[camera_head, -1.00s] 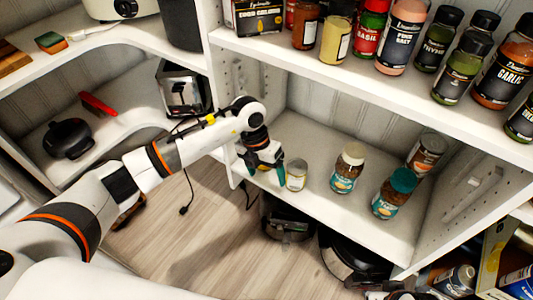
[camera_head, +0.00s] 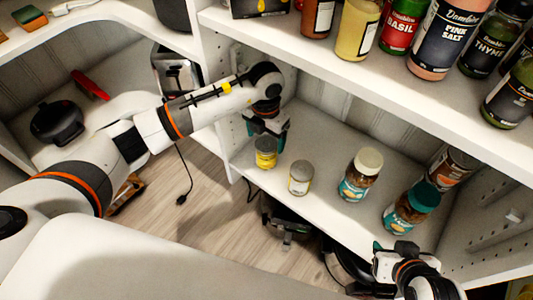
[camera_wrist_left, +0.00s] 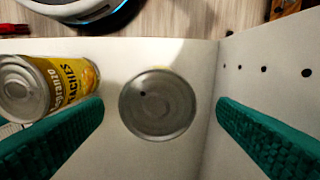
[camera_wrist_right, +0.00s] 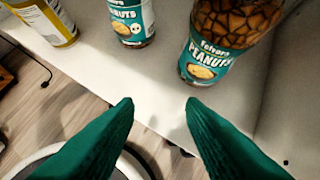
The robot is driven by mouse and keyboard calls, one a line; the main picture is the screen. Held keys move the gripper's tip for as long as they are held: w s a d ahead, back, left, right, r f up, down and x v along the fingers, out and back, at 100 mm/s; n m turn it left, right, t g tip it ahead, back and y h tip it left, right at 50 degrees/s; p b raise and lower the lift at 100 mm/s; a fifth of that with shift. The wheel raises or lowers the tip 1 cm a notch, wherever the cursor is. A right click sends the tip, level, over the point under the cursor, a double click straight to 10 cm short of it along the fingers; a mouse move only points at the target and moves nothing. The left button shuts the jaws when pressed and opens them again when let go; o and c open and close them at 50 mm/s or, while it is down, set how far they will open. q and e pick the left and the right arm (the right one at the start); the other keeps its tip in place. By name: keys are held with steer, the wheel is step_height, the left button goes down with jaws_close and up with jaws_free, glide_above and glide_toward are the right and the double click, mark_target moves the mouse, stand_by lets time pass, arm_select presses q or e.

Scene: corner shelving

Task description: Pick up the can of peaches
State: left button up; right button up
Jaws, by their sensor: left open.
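My left gripper (camera_head: 266,136) is open over a yellow-labelled can (camera_head: 265,153) near the shelf's left partition. In the left wrist view that can's metal lid (camera_wrist_left: 157,105) lies between the spread fingers, apart from both; its label is hidden there. A second can (camera_head: 300,178) stands to its right. In the left wrist view this second can (camera_wrist_left: 45,85) shows a yellow label with only partly readable lettering. My right gripper (camera_head: 391,252) is open and empty at the shelf's front edge, beside the jars.
A peanut jar with a cream lid (camera_head: 360,175) and one with a teal lid (camera_head: 411,207) stand right of the cans. A dark-labelled can (camera_head: 450,168) is behind them. Spice jars line the upper shelf (camera_head: 360,90). The shelf behind the cans is clear.

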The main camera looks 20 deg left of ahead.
mark_target(266, 143)
arm_select(q)
step_height(266, 143, down, 3)
steer(key=shift+r+b, duration=0.1)
steer(key=shift+b, duration=1)
step_height(266, 143, down, 2)
steer(key=shift+f+b, duration=0.2)
steer(key=shift+b, duration=0.8)
arm_select(e)
steer(key=w+a+r+t+y, duration=0.1)
steer(key=w+a+r+t, duration=0.1)
steer(key=w+r+t, duration=0.2)
steer(key=w+a+r+t+y, duration=0.2)
steer(key=w+r+t, duration=0.3)
steer(key=r+t, duration=0.2)
step_height(266, 143, up, 2)
steer(key=shift+a+r+n, duration=0.15)
steer(key=shift+a+n, duration=0.15)
arm_select(q)
steer(key=shift+c, duration=0.2)
steer(key=c, duration=1.3)
steer(key=shift+r, duration=0.1)
steer(key=shift+c, duration=0.2)
